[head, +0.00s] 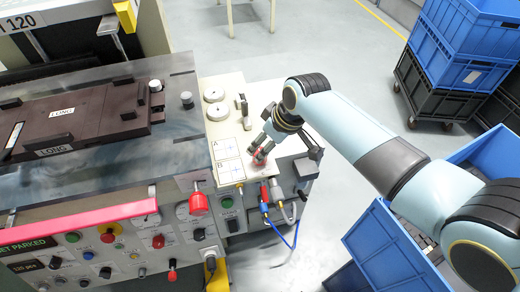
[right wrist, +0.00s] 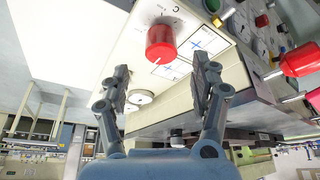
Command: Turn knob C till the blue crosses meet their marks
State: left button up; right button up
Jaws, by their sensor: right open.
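Knob C is a red cylinder (right wrist: 161,43) with a white pointer line; it also shows in the head view (head: 259,158) on the cream panel. My right gripper (right wrist: 161,62) is open, its fingers spread wide to either side of the knob in the picture; I see no contact. In the head view my right gripper (head: 257,147) hangs just over the knob and partly covers it. Display A (head: 227,149) and display B (head: 230,173) are white squares with thin blue crosses. Their marks are too small to compare with the crosses. My left gripper is out of view.
A red-handled lever (head: 198,204) and a red plug (head: 264,192) with cables stand at the panel's front. Blue crates (head: 464,47) are at right. Open floor lies behind the panel.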

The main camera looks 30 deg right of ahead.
jog(key=b+x, duration=0.1)
jog(key=x, duration=0.4)
jog(key=shift+a+f, duration=0.15)
jog(key=shift+f, duration=0.15)
jog(key=c, duration=1.2)
jog(key=shift+o, duration=0.2)
